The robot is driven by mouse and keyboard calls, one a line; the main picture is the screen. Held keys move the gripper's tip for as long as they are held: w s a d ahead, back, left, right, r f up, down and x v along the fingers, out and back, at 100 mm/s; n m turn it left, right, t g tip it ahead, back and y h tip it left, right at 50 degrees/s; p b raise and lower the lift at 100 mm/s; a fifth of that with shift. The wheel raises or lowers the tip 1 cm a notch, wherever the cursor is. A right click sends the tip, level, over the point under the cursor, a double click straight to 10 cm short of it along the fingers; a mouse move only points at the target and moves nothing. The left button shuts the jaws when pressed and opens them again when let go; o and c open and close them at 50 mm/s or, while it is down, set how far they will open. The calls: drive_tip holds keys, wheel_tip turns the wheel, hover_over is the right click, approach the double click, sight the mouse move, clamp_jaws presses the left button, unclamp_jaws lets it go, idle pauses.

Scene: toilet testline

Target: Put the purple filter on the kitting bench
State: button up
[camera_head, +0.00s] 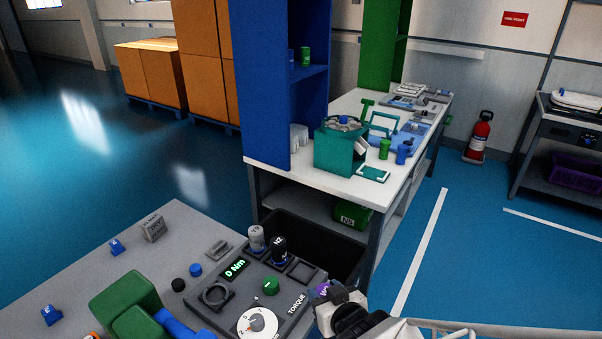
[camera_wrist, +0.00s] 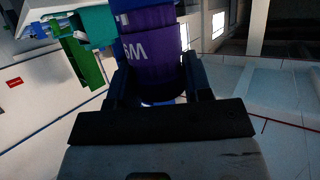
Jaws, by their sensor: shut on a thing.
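My gripper (camera_head: 334,300) is at the bottom of the head view, right of the torque tester. It is shut on the purple filter (camera_wrist: 150,48), which has white lettering and sits between the two fingers in the wrist view. Only a small purple part of the filter (camera_head: 321,290) shows in the head view. The filter is held clear of the surfaces in view. A white-topped bench (camera_head: 288,172), which looks like the kitting bench, stands beyond the gripper. The gripper is in front of its near end, apart from it.
The torque tester (camera_head: 272,296) stands on a grey table (camera_head: 175,237) at left. The white bench carries a teal bin (camera_head: 335,152), green and blue cups (camera_head: 385,148) and a blue shelf (camera_head: 262,85). Its near right corner has some bare top. A fire extinguisher (camera_head: 480,135) stands behind right.

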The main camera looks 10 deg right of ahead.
drive_tip(key=w+d+m+h, duration=0.2)
drive_tip(key=w+d, duration=0.8)
drive_tip(key=w, duration=0.5)
drive_tip(key=w+d+m+h, duration=0.1)
drive_tip(key=w+d+h, duration=0.1)
drive_tip(key=w+d, duration=1)
drive_tip(key=w+d+f+m+h, duration=0.1)
drive_tip(key=w+d+f, duration=0.2)
drive_tip(key=w+d, duration=0.4)
drive_tip(key=w, duration=0.3)
drive_tip(key=shift+w+f, duration=0.15)
drive_tip(key=shift+w, duration=0.2)
drive_tip(key=shift+d, duration=0.1)
drive_tip(key=shift+w, duration=0.1)
drive_tip(key=w+d, duration=0.2)
drive_tip(key=w, duration=0.5)
drive_tip(key=w+d+f, duration=0.1)
drive_tip(key=w+d, duration=0.2)
drive_tip(key=w, duration=0.5)
drive_tip(key=shift+f, duration=0.25)
drive_tip(key=shift+f, duration=1.75)
